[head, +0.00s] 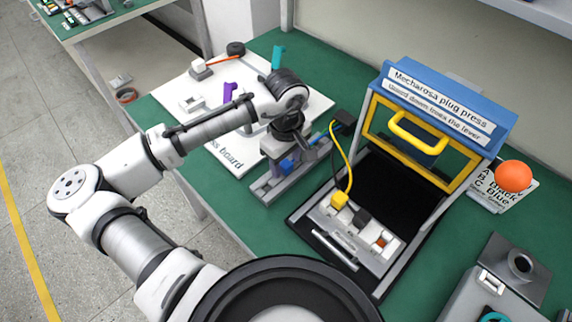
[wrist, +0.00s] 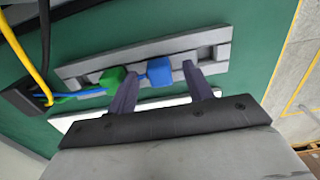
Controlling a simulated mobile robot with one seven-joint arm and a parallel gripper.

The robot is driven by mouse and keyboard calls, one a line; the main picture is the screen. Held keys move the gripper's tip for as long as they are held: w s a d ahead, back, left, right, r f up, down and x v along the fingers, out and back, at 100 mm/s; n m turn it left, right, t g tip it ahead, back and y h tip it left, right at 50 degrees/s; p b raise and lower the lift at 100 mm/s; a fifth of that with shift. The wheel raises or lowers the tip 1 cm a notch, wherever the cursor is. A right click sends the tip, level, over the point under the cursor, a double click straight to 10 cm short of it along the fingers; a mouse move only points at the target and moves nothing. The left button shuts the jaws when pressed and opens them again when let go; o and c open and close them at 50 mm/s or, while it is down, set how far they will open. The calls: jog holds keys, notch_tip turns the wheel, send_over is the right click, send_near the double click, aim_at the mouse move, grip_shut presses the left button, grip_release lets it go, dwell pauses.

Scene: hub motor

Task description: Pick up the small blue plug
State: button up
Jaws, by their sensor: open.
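The small blue plug (wrist: 159,72) lies in a grey slotted holder (wrist: 215,38) in the wrist view, with a thin blue lead on its left side. It also shows as a small blue patch in the head view (head: 287,165), under the end of my arm. My gripper (wrist: 158,69) is open, with one dark finger on each side of the blue plug. Gaps show between the fingers and the plug. A green plug (wrist: 112,77) sits just left of it, close to the left finger.
A black block (head: 344,120) with leads stands beside the holder, and a yellow cable (head: 350,160) runs from it to the press. The blue and yellow plug press (head: 440,85) stands to the right. A white board (head: 225,150) lies to the left.

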jog(key=shift+f, duration=0.1)
jog(key=shift+c, duration=0.3)
jog(key=c, duration=0.9)
jog(key=shift+c, duration=0.5)
